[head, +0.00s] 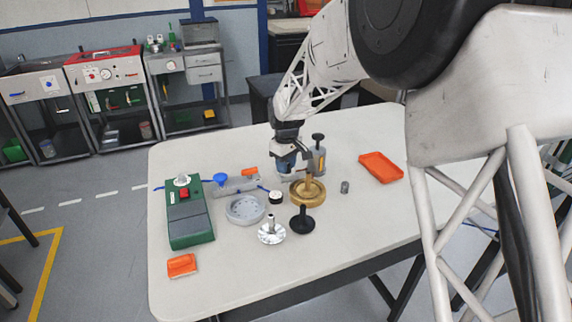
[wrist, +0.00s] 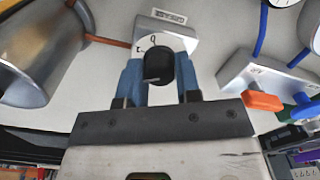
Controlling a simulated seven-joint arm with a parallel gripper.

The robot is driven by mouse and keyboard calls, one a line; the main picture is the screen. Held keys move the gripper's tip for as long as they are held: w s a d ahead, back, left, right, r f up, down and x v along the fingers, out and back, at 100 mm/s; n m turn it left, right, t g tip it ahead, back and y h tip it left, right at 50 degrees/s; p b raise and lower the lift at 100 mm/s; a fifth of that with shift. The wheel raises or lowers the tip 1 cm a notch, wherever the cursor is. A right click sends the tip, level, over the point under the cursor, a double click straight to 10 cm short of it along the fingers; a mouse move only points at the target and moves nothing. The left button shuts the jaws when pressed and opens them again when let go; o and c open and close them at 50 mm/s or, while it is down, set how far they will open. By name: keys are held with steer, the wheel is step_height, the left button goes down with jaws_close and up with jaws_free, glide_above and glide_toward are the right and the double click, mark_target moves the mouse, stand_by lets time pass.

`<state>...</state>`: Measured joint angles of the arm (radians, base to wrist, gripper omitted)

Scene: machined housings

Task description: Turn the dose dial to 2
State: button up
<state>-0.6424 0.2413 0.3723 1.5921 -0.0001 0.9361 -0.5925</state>
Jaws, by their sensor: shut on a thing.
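The dose dial is a dark round knob (wrist: 157,66) on a light grey housing (wrist: 172,33) in the wrist view. Small dark marks stand on a white face at its upper left, too small to read surely. A pale line shows low on the knob; I cannot tell which number it is set to. My gripper (wrist: 159,80) has its blue fingers on either side of the knob and is shut on it. In the head view my gripper (head: 289,164) is low over the table's middle, and the dial is not clearly visible there.
A brass round part (head: 307,193) stands close to the gripper. A grey block (wrist: 265,75) with coloured levers is at the right in the wrist view. A green box (head: 189,222), grey dish (head: 245,209) and orange tray (head: 381,167) are on the table (head: 350,235). The table's front right is clear.

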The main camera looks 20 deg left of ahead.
steer(key=o, duration=0.9)
steer(key=shift+o, duration=0.2)
steer(key=shift+r, duration=0.2)
steer(key=shift+r, duration=3.75)
